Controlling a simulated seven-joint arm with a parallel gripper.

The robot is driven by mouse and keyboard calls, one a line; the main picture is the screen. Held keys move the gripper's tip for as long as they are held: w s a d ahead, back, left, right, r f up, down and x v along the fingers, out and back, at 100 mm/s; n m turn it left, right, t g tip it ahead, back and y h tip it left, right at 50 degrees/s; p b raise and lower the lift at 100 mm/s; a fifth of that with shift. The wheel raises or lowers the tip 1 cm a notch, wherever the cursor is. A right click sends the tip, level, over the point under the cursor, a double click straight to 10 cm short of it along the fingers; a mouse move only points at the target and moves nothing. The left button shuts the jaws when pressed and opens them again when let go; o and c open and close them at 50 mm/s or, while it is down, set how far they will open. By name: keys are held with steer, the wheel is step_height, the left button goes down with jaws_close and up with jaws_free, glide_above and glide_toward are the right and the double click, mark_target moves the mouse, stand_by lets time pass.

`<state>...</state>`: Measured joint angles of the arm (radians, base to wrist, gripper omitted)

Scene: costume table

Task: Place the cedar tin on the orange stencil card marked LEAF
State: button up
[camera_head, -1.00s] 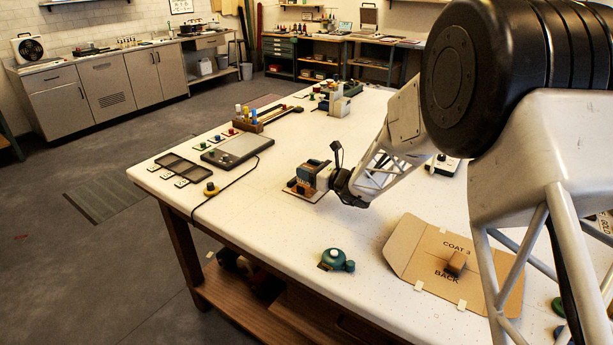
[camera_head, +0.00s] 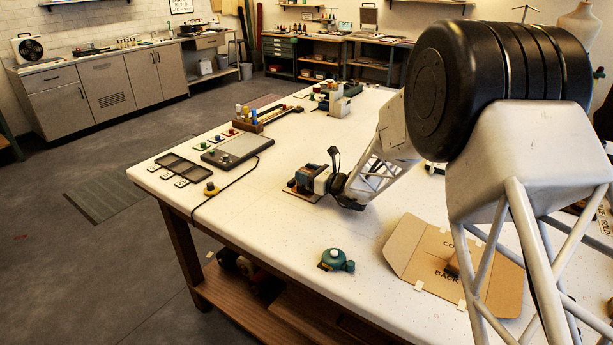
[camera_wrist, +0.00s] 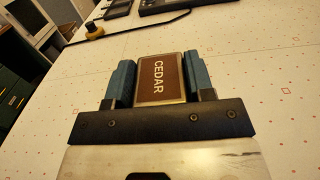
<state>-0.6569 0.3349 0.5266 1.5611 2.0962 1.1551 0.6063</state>
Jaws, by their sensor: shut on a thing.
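The cedar tin (camera_wrist: 160,85) has a brown face lettered CEDAR and a pale metal rim. My gripper (camera_wrist: 156,60) is shut on it, with one blue finger at each side. In the head view, my gripper (camera_head: 302,180) is low over the middle of the table, and the tin is hard to make out there. No LEAF marking is readable, and the gap between tin and table cannot be judged.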

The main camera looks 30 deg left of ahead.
steer(key=shift+f, duration=0.4)
steer(key=shift+f, duration=0.1)
steer(key=o, duration=1)
steer(key=shift+d, duration=0.1)
steer(key=shift+d+r, duration=0.2)
steer(key=shift+d, duration=0.5)
steer(key=shift+d+f, duration=0.1)
steer(key=shift+d, duration=2.85)
